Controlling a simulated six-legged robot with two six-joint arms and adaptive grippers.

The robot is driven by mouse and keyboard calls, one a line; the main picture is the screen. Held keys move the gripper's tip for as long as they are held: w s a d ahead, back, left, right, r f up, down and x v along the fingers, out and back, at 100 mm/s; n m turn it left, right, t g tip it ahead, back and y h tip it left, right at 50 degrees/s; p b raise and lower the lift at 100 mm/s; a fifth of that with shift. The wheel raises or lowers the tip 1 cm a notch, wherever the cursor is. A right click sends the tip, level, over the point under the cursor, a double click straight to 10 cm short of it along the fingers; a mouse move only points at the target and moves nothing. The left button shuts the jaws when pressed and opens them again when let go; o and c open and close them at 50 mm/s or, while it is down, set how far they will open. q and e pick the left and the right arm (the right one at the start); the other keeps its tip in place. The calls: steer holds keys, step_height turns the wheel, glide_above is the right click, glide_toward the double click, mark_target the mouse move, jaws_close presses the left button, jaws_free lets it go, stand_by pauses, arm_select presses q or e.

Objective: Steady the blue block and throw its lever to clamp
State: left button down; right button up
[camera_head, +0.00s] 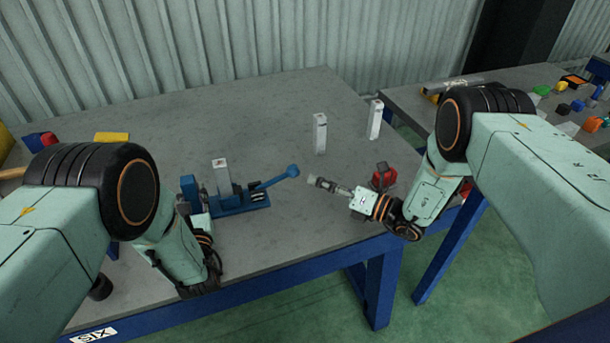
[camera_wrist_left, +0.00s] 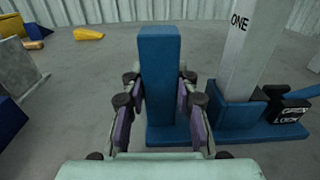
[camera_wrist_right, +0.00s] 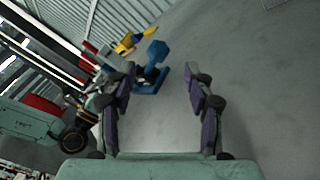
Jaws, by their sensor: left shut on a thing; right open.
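The blue block (camera_head: 190,192) stands upright at the left end of a blue clamp base (camera_head: 240,206), and fills the middle of the left wrist view (camera_wrist_left: 158,75). My left gripper (camera_head: 197,212) is shut on it, one finger on each side. A pale post (camera_head: 222,178), marked ONE in the left wrist view (camera_wrist_left: 245,50), stands in the clamp. The blue lever (camera_head: 275,179) slants up to the right, ending in a knob. My right gripper (camera_head: 316,182) is open and empty, to the right of the knob. The right wrist view shows the knob (camera_wrist_right: 157,48) beyond its fingers.
Two pale posts (camera_head: 320,133) (camera_head: 375,118) stand farther back on the grey table (camera_head: 270,110). A red object (camera_head: 383,178) is behind my right wrist. A yellow piece (camera_head: 112,136) lies at the left. A second table at right holds several coloured pieces. The middle of the table is clear.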

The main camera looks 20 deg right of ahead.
steer(key=shift+v, duration=1.85)
arm_select(q)
steer(key=c, duration=0.7)
jaws_free()
steer(key=shift+s, duration=0.1)
steer(key=shift+s+d+p, duration=0.1)
steer(key=shift+s+p, duration=0.6)
steer(key=shift+s, duration=0.7)
arm_select(e)
steer(key=shift+r, duration=0.7)
arm_select(q)
steer(key=shift+s+d+p, duration=0.15)
steer(key=shift+s+p, duration=0.6)
steer(key=shift+s, duration=1.8)
arm_select(e)
steer(key=shift+r, duration=0.75)
arm_select(q)
steer(key=shift+o, duration=0.3)
